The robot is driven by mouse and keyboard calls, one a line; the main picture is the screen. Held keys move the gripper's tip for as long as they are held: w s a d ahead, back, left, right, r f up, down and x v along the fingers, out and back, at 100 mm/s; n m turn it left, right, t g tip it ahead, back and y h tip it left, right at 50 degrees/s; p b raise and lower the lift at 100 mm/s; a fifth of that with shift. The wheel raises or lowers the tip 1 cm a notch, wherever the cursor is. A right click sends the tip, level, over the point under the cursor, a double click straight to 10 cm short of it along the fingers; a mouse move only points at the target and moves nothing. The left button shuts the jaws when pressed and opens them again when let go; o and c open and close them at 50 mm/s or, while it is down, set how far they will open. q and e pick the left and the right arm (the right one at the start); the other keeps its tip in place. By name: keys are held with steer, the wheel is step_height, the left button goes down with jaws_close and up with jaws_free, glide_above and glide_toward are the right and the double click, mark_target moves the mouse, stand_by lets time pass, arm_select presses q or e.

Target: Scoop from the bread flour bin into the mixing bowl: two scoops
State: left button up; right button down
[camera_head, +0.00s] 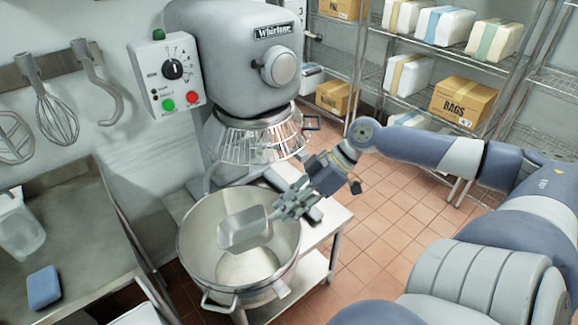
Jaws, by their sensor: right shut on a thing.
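A large steel mixing bowl (192,240) with side handles stands under the grey mixer, on a low metal stand. Pale flour (250,268) shows at the bottom of the bowl. My right gripper (287,208) is shut on a metal scoop (245,230) and holds it over the bowl opening. The scoop looks tilted, with its pan inside the rim's outline; I cannot tell whether flour is in it. The bread flour bin cannot be made out in this view. My left gripper is not in view.
The mixer (225,60) with its wire guard (262,138) rises right behind the bowl. A steel sink counter (75,240) with a blue sponge (43,288) is at the left. Shelves with boxes (462,100) stand at the back right. Tiled floor (390,215) is clear.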

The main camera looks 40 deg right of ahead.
steer(key=shift+s+a+f+t+y+b, duration=0.45)
steer(key=shift+s+a+f+t+y, duration=0.45)
steer(key=shift+s+a+f+y, duration=0.7)
steer(key=shift+s+f+h, duration=0.2)
steer(key=shift+s+h, duration=0.05)
steer(key=shift+h, duration=0.05)
